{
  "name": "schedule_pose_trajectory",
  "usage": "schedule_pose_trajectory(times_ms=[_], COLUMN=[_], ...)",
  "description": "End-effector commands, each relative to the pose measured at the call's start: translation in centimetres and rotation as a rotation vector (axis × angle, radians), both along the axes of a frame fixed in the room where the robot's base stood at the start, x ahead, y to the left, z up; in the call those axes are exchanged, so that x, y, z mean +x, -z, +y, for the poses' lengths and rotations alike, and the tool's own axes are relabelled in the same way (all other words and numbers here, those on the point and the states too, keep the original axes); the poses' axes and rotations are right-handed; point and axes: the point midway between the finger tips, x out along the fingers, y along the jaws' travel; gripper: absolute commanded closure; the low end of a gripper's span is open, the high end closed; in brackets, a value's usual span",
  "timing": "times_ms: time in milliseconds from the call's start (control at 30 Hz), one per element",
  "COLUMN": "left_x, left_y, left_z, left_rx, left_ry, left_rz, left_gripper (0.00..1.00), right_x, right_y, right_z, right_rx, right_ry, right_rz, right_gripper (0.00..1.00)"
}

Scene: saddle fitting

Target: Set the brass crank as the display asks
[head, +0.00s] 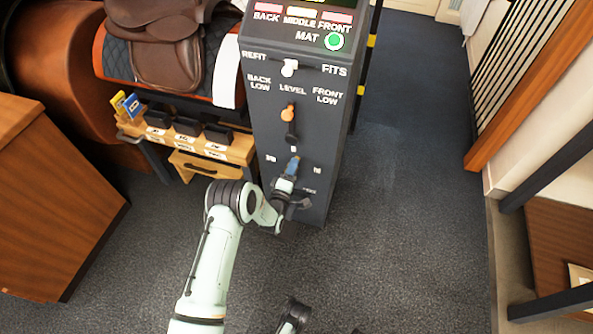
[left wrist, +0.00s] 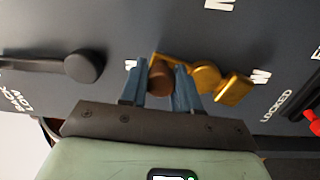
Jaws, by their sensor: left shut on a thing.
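The brass crank (left wrist: 208,77) shows in the left wrist view as a gold arm with a squared end and a brown knob (left wrist: 160,78). My left gripper (left wrist: 160,88) has its blue fingers on both sides of the knob and is shut on it. In the head view my left gripper (head: 292,165) is at the lower front of the dark console (head: 325,120); the crank is mostly hidden there. The display (head: 322,2) is cut off by the top edge and its text is unreadable.
An orange knob (head: 288,113) on a dark lever sits above, under LEVEL. A white knob (head: 290,67) sits between REFIT and FITS. The MAT lamp (head: 334,41) is green. A saddle (head: 160,45) and a wooden bench (head: 175,145) stand left. Floor to the right is clear.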

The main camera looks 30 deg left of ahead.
Motion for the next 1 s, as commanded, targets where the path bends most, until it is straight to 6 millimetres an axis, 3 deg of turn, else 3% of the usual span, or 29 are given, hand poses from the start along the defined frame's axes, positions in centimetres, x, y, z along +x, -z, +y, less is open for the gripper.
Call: schedule_pose_trajectory(times_ms=[100, 400, 1000], left_x=[-0.1, -0.3, -0.4], left_y=[0.0, -0.2, -0.1], left_z=[0.4, 1.0, 1.2], left_rx=[-0.089, -0.237, -0.29], left_ry=[0.003, 0.007, 0.008], left_rz=[-0.022, -0.058, -0.068], left_gripper=[1.0, 1.0, 1.0], right_x=[0.5, -0.7, -1.1], right_y=[0.3, 1.3, 1.6], right_z=[-0.3, -0.3, -0.4], right_rx=[-0.006, -0.002, -0.002], right_ry=[0.005, 0.005, 0.006], right_rz=[-0.012, 0.027, 0.039], right_gripper=[1.0, 1.0, 1.0])
